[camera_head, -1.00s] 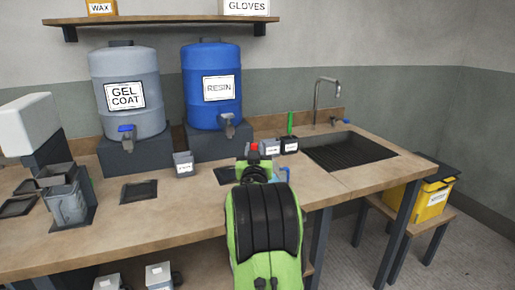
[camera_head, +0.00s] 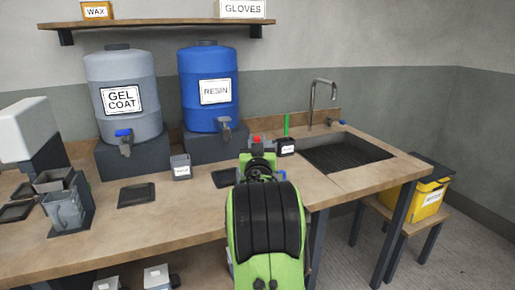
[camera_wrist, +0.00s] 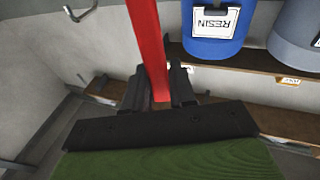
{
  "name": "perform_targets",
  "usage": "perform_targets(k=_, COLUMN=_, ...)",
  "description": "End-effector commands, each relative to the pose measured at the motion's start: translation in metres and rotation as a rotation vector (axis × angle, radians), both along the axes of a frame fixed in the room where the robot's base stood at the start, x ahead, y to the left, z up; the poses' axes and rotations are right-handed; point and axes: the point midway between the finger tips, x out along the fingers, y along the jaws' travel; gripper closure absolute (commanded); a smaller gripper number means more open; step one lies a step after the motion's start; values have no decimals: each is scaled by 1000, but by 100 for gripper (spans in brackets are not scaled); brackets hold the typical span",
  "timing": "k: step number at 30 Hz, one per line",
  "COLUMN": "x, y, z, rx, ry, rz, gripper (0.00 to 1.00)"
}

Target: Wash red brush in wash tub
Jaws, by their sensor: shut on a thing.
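The red brush shows as a small red tip (camera_head: 256,138) above my gripper (camera_head: 257,155) in the head view. In the wrist view its long red handle (camera_wrist: 146,40) runs between my two black fingers (camera_wrist: 160,90), which are shut on it. The brush's bristle end cannot be made out. My gripper is over the worktop, left of the dark cup and the sink. No tub is plainly marked as the wash tub. A yellow tub (camera_head: 428,200) with a dark top and an unreadable label stands on a low bench at the right.
A dark labelled cup (camera_head: 287,147) holds a green-handled brush (camera_head: 286,124) close to my gripper's right. A sink (camera_head: 345,155) with a tap (camera_head: 322,95) lies farther right. A resin drum (camera_head: 209,115), gel coat drum (camera_head: 122,72) and grey cup (camera_head: 181,168) stand left.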

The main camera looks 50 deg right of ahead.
Motion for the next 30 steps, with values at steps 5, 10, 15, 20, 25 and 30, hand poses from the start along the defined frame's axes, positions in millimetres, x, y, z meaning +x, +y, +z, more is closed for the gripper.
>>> perform_targets(k=5, x=-1, y=3, z=19, rx=-2, ry=-2, rz=1, gripper=100)
perform_targets(k=10, x=-3, y=6, z=35, rx=-2, ry=-2, rz=1, gripper=100)
perform_targets(k=15, x=-5, y=8, z=50, rx=-2, ry=-1, rz=0, gripper=100)
perform_targets(k=20, x=-6, y=10, z=61, rx=-1, ry=-1, rz=0, gripper=100)
perform_targets(k=25, x=-6, y=11, z=60, rx=0, ry=0, rz=0, gripper=100)
perform_targets(k=30, x=-6, y=11, z=60, rx=0, ry=0, rz=0, gripper=100)
